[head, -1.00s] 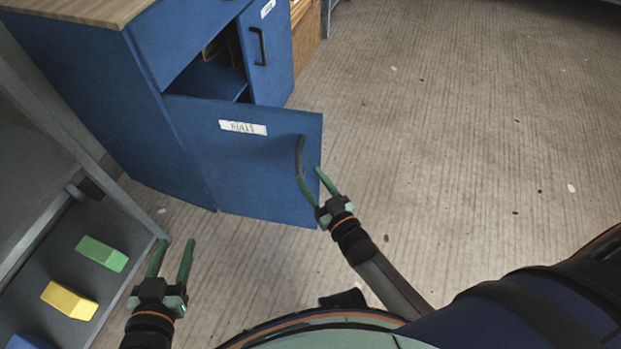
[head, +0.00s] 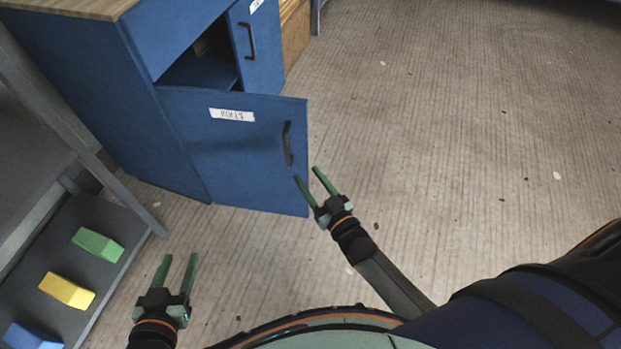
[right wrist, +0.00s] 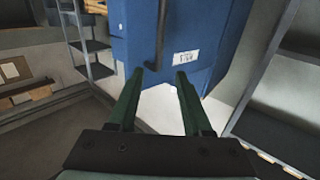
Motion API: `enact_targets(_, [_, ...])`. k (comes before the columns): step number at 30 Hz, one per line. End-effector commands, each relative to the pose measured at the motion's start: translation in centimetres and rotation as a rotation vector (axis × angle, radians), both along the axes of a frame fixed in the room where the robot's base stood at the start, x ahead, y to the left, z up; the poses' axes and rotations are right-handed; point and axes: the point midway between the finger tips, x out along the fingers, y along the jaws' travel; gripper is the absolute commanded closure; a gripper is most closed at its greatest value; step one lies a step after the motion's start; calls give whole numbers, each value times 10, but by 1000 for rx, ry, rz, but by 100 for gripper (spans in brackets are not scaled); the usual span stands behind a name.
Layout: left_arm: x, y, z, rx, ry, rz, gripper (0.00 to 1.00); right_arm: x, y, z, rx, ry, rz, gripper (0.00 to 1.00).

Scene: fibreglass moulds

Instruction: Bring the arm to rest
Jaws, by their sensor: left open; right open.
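My right gripper (head: 309,178) is open and empty in the head view, just right of the lower edge of the open blue cabinet door (head: 240,165). The door's dark handle (head: 288,144) stands above and left of its fingertips, apart from them. In the right wrist view the open fingers (right wrist: 158,80) point at the door (right wrist: 205,25), with the handle (right wrist: 160,35) beyond them. My left gripper (head: 179,262) is open and empty at the lower left of the head view, right of the grey shelf.
The grey shelf (head: 125,215) at left holds a green block (head: 97,244), a yellow block (head: 67,291) and a blue block (head: 30,337). The blue cabinet (head: 150,130) has a wooden top (head: 70,8). The floor (head: 460,130) to the right is clear apart from small specks.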

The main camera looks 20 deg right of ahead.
Motion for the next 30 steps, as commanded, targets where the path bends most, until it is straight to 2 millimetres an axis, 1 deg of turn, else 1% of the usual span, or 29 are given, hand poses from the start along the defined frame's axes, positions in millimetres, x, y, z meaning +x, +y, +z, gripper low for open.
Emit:
enact_targets(10, [3, 0, 2, 1, -10, -1, 50, -1, 0, 0, -3, 5, 0, 50])
enact_targets(14, [2, 1, 2, 1, -9, 0, 50, -12, -2, 3, -20, 45, 3, 50])
enact_targets(17, [2, 1, 1, 1, -8, 0, 50, -28, -1, 9, -42, 108, 10, 50])
enact_targets(19, [2, 1, 1, 1, -7, 1, 50, -43, 0, 16, -60, 163, 19, 50])
enact_targets(24, [1, 1, 1, 1, -7, 1, 50, -77, 6, 32, -87, 279, 49, 50])
enact_targets(30, [1, 1, 1, 1, -7, 1, 50, -110, 15, 52, -107, 379, 88, 50])
